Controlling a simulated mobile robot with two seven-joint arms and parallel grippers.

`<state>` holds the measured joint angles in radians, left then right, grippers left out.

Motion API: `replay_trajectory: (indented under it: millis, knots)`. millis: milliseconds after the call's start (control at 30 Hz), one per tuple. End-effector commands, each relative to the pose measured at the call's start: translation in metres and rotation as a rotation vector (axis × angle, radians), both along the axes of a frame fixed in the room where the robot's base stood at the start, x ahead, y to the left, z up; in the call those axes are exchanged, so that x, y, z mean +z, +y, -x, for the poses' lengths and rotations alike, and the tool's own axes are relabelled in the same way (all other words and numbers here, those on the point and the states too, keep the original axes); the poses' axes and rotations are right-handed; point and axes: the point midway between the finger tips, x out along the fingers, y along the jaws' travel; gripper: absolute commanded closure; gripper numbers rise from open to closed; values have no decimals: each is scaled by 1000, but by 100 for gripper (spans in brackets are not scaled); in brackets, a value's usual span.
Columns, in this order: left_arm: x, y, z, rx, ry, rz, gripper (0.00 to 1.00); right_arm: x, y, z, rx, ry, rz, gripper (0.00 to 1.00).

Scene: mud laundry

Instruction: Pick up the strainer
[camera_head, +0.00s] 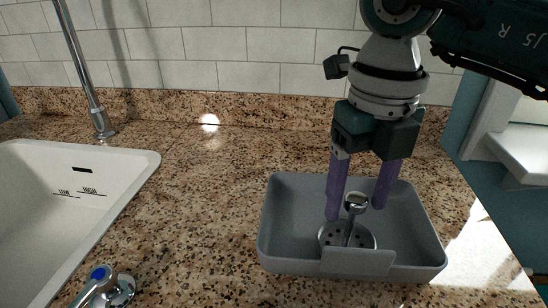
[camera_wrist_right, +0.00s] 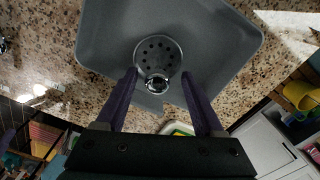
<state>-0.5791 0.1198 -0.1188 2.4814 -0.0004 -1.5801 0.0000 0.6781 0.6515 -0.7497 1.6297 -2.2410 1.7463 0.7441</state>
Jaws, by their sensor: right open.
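The strainer (camera_head: 347,236) is a metal piece with a round, holed disc and an upright stem topped by a knob. It stands in a grey tray (camera_head: 281,222) on the counter. My right gripper (camera_head: 356,212) points down into the tray, its purple fingers open on either side of the knob. In the right wrist view the strainer (camera_wrist_right: 157,57) lies ahead of the gap between the fingertips (camera_wrist_right: 160,73), with the knob nearest. I cannot tell whether either finger touches it. My left gripper is not in view.
A white sink (camera_head: 130,158) with a tall metal faucet (camera_head: 98,115) is at the left. A blue-capped tap (camera_head: 103,284) is at the bottom left. The speckled counter (camera_head: 190,200) between sink and tray is clear. A tiled wall (camera_head: 200,60) stands behind.

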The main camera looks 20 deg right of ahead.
Motion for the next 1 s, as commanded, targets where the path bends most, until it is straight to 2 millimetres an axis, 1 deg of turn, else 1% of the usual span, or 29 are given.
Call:
replay_trajectory:
  millis: [33,100,200,300,467,567,1000]
  knots:
    - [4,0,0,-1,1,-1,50,-7,4,2,1,7,-3,30]
    - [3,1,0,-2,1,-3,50,-20,4,2,-1,6,-2,30]
    - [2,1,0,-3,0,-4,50,-30,4,2,1,3,-2,30]
    - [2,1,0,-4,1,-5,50,-34,4,1,0,2,-1,30]
    - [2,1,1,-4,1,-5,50,-34,4,1,1,1,-2,30]
    - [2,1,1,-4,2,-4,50,-33,4,1,1,1,-2,40]
    - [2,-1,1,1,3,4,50,-33,4,1,1,0,-2,90]
